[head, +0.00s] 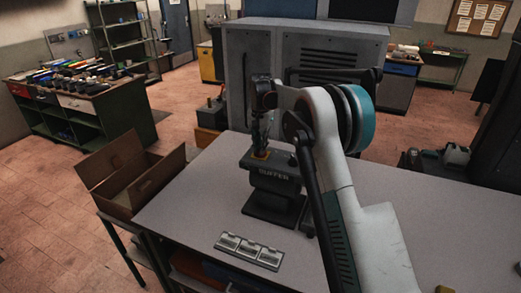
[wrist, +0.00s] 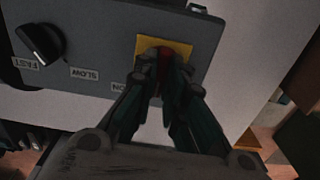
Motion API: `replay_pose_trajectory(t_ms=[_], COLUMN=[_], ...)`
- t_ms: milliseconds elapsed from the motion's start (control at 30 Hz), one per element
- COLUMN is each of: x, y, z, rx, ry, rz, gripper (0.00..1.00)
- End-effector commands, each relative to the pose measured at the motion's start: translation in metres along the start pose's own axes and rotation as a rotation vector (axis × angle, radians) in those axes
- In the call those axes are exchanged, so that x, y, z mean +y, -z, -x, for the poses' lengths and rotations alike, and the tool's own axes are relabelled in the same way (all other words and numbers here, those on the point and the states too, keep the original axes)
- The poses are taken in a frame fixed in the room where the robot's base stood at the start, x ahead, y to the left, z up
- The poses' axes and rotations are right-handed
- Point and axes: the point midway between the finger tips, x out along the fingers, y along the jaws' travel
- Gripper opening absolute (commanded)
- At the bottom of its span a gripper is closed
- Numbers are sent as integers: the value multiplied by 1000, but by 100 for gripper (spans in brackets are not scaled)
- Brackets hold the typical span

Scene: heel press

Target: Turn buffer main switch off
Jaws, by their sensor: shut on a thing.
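The grey buffer (head: 274,187) stands on the workbench in the head view, with its name on the front. My gripper (head: 259,148) points down onto the top of it. In the wrist view the buffer's grey panel (wrist: 85,60) carries a red main switch (wrist: 164,56) on a yellow plate (wrist: 183,47). My gripper (wrist: 165,85) has its fingers closed around the red switch, which they partly hide. A label ending in "ON" (wrist: 119,87) is partly covered by a finger. A black knob (wrist: 40,42) sits at the panel's left, near FAST and SLOW labels.
A grey panel with several silver pieces (head: 249,250) lies on the workbench (head: 190,205) in front of the buffer. An open cardboard box (head: 128,183) stands at the left. Large grey cabinets (head: 300,65) rise behind. The bench right of my arm is mostly clear.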

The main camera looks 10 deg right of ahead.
Motion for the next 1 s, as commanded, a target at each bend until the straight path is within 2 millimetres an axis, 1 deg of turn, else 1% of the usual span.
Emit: replay_pose_trajectory(t_ms=[300,600,800,1000], x=[0,0,0,0], y=[0,0,0,0], z=[0,1,1,1], rx=[2,2,3,3], ry=[1,1,1,1], rz=[301,564,697,781], gripper=[0,0,0,0])
